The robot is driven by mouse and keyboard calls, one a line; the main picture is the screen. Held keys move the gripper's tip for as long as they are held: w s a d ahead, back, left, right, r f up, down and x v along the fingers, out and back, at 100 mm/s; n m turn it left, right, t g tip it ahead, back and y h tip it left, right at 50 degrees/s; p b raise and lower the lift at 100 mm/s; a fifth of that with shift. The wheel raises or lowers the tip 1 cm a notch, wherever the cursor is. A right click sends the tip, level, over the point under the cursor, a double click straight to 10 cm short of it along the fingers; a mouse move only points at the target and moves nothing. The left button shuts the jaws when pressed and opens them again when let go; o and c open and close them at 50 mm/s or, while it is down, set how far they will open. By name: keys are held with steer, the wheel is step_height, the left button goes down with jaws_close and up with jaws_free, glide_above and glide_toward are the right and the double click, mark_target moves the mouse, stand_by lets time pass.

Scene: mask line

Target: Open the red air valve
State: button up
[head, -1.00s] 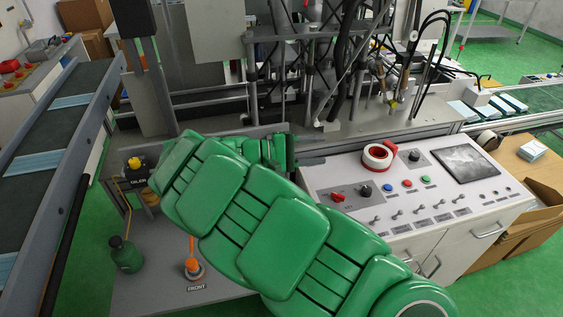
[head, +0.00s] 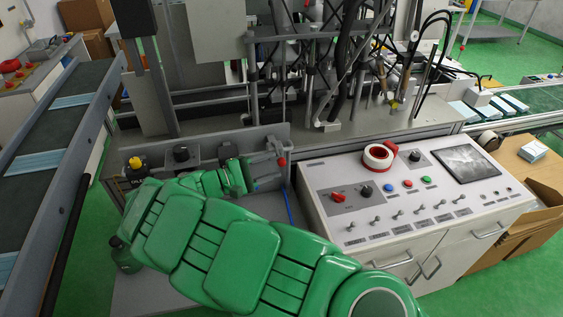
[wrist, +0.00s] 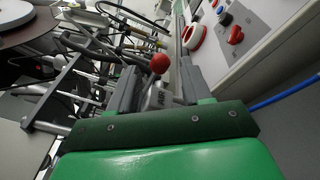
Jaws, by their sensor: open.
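The red air valve shows in the head view as a small red knob (head: 282,161) at the right end of the low grey panel, left of the control console. In the wrist view it is a red ball (wrist: 160,63) above a grey valve body marked with dark letters (wrist: 157,97). My gripper (head: 268,171) is at the valve, with its fingers pointing right in the head view. In the wrist view, the open fingers (wrist: 157,78) stand on either side of the valve, with the ball between their tips. I cannot tell whether either finger touches it.
The white console (head: 415,195) with switches and buttons stands close on the right. A blue hose (head: 289,207) runs down below the valve. Black regulators (head: 181,154) and a yellow-topped oiler (head: 135,164) sit along the panel to the left. Machinery stands behind.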

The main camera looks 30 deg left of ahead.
mark_target(282, 163)
steer(key=x, duration=0.4)
steer(key=shift+d, duration=0.1)
jaws_close()
